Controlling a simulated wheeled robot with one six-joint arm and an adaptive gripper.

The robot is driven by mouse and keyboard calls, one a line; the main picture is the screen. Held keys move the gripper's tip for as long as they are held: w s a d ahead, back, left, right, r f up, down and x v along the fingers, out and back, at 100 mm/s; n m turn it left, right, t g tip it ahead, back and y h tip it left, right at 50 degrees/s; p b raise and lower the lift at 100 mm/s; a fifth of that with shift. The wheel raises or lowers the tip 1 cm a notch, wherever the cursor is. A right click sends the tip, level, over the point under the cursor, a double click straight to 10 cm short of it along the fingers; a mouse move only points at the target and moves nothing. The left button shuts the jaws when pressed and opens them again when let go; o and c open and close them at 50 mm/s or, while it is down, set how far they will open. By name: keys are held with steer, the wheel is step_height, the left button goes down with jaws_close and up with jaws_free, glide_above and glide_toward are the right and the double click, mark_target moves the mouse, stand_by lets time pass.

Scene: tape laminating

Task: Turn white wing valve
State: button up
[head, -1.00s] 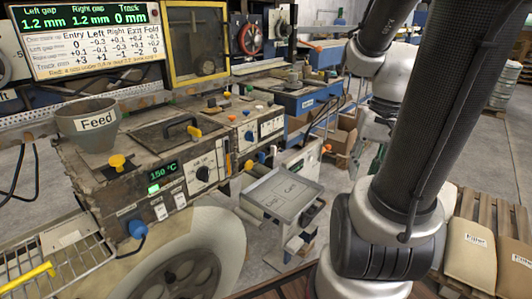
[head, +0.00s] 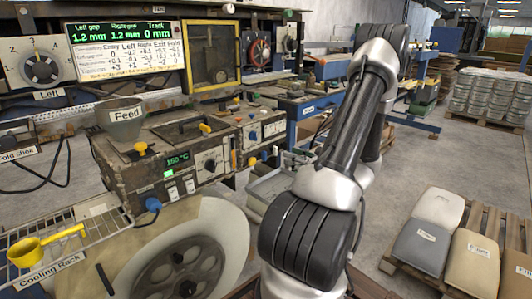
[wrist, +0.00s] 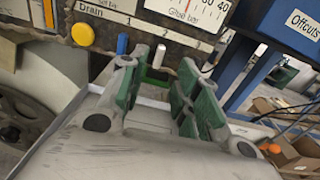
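The white wing valve (wrist: 160,56) shows in the wrist view as a small pale stem below the number 2 on the Drain label. A blue valve (wrist: 122,43) stands to its left below the number 1. My gripper (wrist: 164,62) is open, with green pads on both fingers. Its grey fingertips point at the panel, and the white valve shows in the gap between them. I cannot tell whether either finger touches it. In the head view my gripper is hidden behind my arm.
A yellow knob (wrist: 81,34) is on the panel left of the valves. A blue Offcuts bin (wrist: 296,25) is at the right, with cardboard boxes (wrist: 297,152) below. A pallet of sacks (head: 470,245) stands on the floor at right.

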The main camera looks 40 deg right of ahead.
mark_target(277, 149)
steer(key=w, duration=0.8)
steer(key=shift+a+r, duration=0.25)
steer(key=shift+a, duration=0.1)
steer(key=shift+s, duration=0.1)
jaws_close()
